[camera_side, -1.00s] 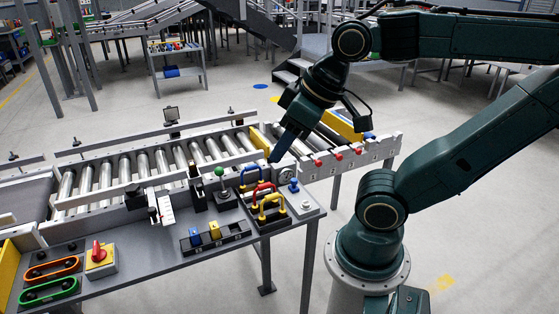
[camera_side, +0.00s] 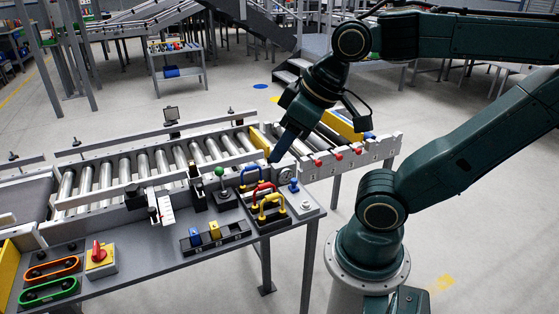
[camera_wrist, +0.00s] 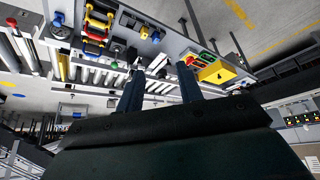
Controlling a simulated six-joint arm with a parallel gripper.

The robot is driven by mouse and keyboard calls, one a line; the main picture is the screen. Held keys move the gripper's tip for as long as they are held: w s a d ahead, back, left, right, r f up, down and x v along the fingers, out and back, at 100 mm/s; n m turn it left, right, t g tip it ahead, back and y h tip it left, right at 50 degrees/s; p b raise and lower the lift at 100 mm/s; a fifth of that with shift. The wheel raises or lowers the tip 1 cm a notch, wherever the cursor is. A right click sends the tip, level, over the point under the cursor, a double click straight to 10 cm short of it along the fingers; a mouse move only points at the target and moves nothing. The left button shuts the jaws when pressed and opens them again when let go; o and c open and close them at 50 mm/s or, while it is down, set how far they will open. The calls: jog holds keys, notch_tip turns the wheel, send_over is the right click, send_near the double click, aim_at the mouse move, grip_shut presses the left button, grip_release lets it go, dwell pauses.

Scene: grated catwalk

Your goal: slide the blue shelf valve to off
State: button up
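A small blue slider block (camera_side: 195,238) sits at the left end of a black slotted rail on the grey bench, beside a yellow block (camera_side: 214,230). In the wrist view the blue block (camera_wrist: 156,37) is near the top middle. A blue-topped knob (camera_side: 294,186) stands at the bench's right corner, and a blue loop handle (camera_side: 250,176) stands behind red and yellow ones. I cannot tell which blue part is the shelf valve. My gripper (camera_side: 275,160) hangs beyond the handles, apart from the blocks. In the wrist view my gripper (camera_wrist: 160,70) has its fingers apart with nothing held.
A roller conveyor (camera_side: 150,165) runs behind the bench. A green-topped lever (camera_side: 220,173) and a white panel (camera_side: 162,208) stand up from the bench. A red rotary switch (camera_side: 100,255) and orange and green loops (camera_side: 48,291) are at the left. The bench front is mostly clear.

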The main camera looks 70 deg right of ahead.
jog(key=shift+o, duration=0.8)
jog(key=w+d+f+g+h, duration=0.25)
jog(key=w+d+g, duration=0.25)
jog(key=w+d, duration=1.05)
jog(key=s+d+f+g+y, duration=0.1)
jog(key=d+f+g, duration=0.4)
jog(key=d+f, duration=1.4)
jog(key=shift+s+d+y, duration=0.35)
jog(key=shift+d+y, duration=0.25)
jog(key=shift+y, duration=0.15)
